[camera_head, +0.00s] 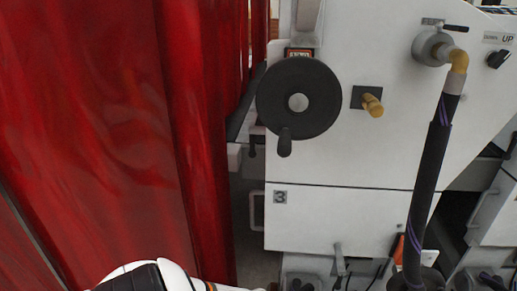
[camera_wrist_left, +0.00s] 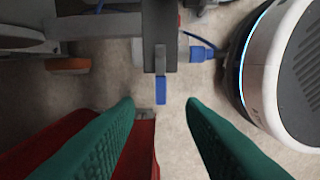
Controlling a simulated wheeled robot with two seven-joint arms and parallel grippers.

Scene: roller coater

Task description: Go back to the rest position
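My left gripper (camera_wrist_left: 160,115) shows in the left wrist view as two green textured fingers, spread apart with nothing between them. It points down at a pale floor, with a blue-tipped machine part beyond the fingertips. In the head view a white and black part of my own arm shows at the bottom left, but no gripper fingers are visible there. My right gripper is in neither view. The white roller coater (camera_head: 350,160) fills the right of the head view, with a black handwheel (camera_head: 318,93) on its side.
A red curtain (camera_head: 100,130) fills the left of the head view, close to the machine. A thick black hose (camera_head: 430,180) hangs down at the right. Grey machine framework (camera_wrist_left: 110,28) and red material (camera_wrist_left: 138,150) lie near the left gripper. Some bare floor (camera_wrist_left: 175,140) shows between the fingers.

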